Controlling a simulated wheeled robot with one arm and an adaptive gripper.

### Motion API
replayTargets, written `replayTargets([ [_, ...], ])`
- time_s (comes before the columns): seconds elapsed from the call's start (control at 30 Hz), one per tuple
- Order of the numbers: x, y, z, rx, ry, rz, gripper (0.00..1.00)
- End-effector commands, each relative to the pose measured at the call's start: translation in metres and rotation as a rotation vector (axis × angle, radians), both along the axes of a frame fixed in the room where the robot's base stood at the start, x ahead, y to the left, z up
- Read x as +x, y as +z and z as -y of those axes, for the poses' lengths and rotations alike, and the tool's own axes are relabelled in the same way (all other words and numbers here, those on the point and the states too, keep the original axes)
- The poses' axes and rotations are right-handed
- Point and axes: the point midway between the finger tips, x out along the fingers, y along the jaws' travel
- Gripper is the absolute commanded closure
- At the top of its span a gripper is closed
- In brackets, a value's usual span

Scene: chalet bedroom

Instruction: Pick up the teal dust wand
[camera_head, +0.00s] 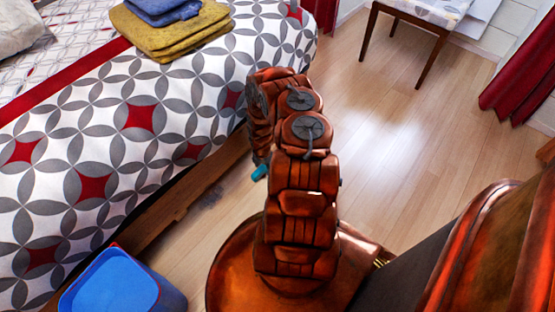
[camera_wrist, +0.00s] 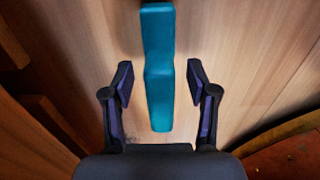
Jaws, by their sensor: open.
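The teal dust wand (camera_wrist: 159,70) lies on the wooden floor in the wrist view. It runs up the picture, and its upper end reaches the top edge. My gripper (camera_wrist: 160,80) is open, with one finger on each side of the wand. There is a gap between the wand and each finger, and I cannot tell how far above the floor the fingers are. In the head view only a small teal piece of the wand (camera_head: 260,172) shows beside the bed, left of my arm. My arm hides the rest there, and the gripper is mostly hidden too.
The bed (camera_head: 110,140) with a patterned cover stands close on the left, its wooden frame (camera_head: 190,195) low beside the wand. Folded yellow cloths (camera_head: 165,40) lie on it. A blue bin (camera_head: 115,285) stands at the lower left. A chair (camera_head: 420,35) stands far back; the floor before it is clear.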

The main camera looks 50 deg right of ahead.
Motion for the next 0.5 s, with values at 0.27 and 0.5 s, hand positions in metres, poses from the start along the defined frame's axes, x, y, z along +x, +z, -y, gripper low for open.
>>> replayTargets([
  [0.27, 0.0, 0.0012, 0.0001, 0.0, 0.0, 0.0, 0.54],
  [0.5, -0.0002, 0.0012, 0.0002, 0.0, 0.0, 0.0, 0.79],
])
